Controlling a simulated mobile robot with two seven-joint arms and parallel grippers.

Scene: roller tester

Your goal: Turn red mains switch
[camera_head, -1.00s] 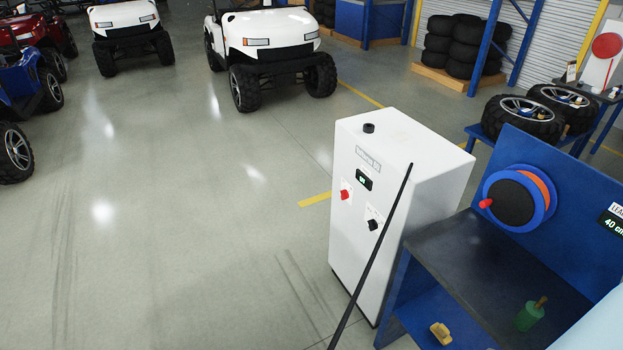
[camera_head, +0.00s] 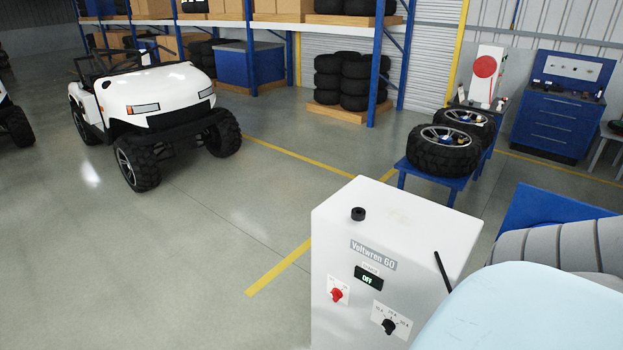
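The red mains switch (camera_head: 337,295) sits on a small white plate on the front of a white cabinet (camera_head: 334,235) labelled "Voltwren 60". A small display (camera_head: 368,278) above it reads "OFF" in green. A black rotary knob (camera_head: 389,326) on a marked plate is to the right of the red switch. A black round knob (camera_head: 358,214) stands on the cabinet top. Neither of my grippers is in view. A pale blue rounded surface and a grey ribbed part, likely my own body, cover the lower right and hide part of the cabinet.
A thin black rod (camera_head: 442,271) shows at the cabinet's right side. A blue panel (camera_head: 553,207) stands to the right. Wheels lie on a blue stand (camera_head: 401,164) behind. A white cart (camera_head: 160,105) is at the back left. The floor left of the cabinet is clear.

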